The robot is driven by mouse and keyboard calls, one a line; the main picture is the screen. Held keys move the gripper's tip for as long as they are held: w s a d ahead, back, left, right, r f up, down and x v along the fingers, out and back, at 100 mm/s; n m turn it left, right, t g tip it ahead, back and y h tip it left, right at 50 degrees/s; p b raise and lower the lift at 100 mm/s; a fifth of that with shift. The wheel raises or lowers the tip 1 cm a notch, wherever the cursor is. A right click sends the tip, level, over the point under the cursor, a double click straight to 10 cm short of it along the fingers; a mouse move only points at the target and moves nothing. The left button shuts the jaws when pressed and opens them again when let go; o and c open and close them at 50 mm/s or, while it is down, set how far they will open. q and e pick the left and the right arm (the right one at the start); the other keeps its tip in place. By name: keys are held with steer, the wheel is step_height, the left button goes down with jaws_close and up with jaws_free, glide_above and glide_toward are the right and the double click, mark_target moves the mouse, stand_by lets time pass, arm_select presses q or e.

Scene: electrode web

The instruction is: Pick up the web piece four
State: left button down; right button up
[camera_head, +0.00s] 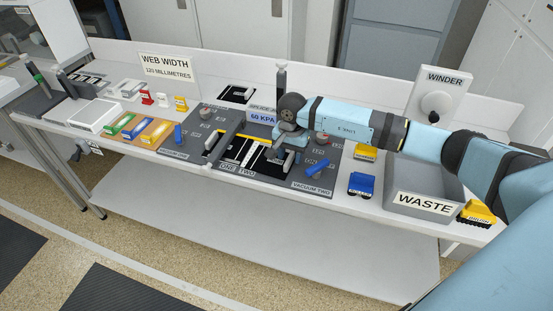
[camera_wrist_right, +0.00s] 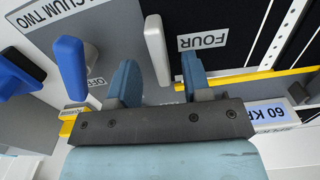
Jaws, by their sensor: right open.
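The black web surface bearing the label FOUR (camera_wrist_right: 203,41) lies on the right of the wrist view. A pale upright bar (camera_wrist_right: 156,50) stands at its left edge. My right gripper (camera_wrist_right: 158,80) is open, with one blue finger on each side of the bar in the picture; I cannot tell whether they touch it. In the head view my right gripper (camera_head: 279,153) is over the right side of the black web pieces (camera_head: 252,152) beside the labels ONE and TWO, and it hides part of them. My left gripper is not in view.
A blue lever (camera_wrist_right: 70,68) and the VACUUM TWO plate are left of the gripper. A yellow strip (camera_wrist_right: 255,76) crosses the web. The grey WASTE bin (camera_head: 424,190), a blue block (camera_head: 361,184) and the winder (camera_head: 438,102) stand to the right. Trays (camera_head: 120,125) are on the left.

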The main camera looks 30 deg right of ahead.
step_height(320, 180, down, 2)
steer(key=shift+c, duration=0.3)
jaws_close()
steer(key=shift+w, duration=0.1)
